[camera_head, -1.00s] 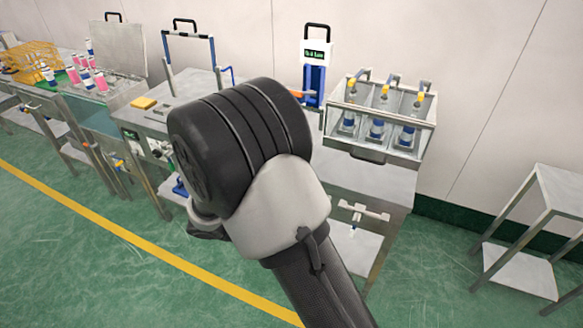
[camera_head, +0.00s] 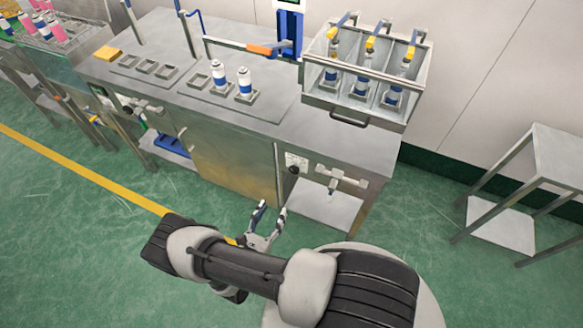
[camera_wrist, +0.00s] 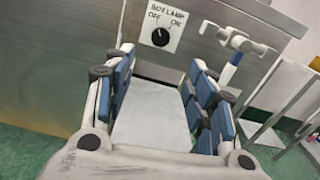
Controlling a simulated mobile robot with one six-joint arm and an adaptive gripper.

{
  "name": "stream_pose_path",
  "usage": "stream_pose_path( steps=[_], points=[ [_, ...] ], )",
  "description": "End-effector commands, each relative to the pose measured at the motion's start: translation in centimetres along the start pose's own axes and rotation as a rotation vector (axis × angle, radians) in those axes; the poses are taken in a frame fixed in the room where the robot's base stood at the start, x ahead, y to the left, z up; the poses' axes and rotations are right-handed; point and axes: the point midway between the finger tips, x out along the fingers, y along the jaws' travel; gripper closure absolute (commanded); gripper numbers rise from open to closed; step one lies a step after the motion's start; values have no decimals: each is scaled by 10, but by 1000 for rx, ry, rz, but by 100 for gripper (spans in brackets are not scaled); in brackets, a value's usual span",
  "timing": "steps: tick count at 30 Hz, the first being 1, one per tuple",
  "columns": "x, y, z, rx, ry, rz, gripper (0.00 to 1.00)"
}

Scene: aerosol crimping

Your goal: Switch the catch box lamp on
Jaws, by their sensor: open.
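The box lamp knob (camera_wrist: 160,36) is a small black round knob on a white plate (camera_wrist: 163,24) marked BOX LAMP, OFF at left and ON at right. Its pale pointer mark seems to lean up and left, toward OFF, but is tiny. In the head view the knob (camera_head: 294,169) is on the bench's front face. My gripper (camera_head: 272,210) is open and empty, in front of and below the knob, apart from it. In the wrist view my gripper's blue-padded fingers (camera_wrist: 160,62) point at the bench front, the knob between and just beyond their tips.
A clear-walled box (camera_head: 354,111) with three bottles stands on the bench's right end. A pipe fitting (camera_head: 336,180) juts from the bench front right of the knob. A low shelf (camera_head: 325,207) is below. A metal stand (camera_head: 501,228) is at right; floor lies between.

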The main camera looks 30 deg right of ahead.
Motion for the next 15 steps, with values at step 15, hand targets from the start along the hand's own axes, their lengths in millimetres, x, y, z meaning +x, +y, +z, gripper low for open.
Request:
stream_pose_path(
  steps=[15],
  points=[
    [91, -3, -1, 3, 1, -12, 49]
  ],
)
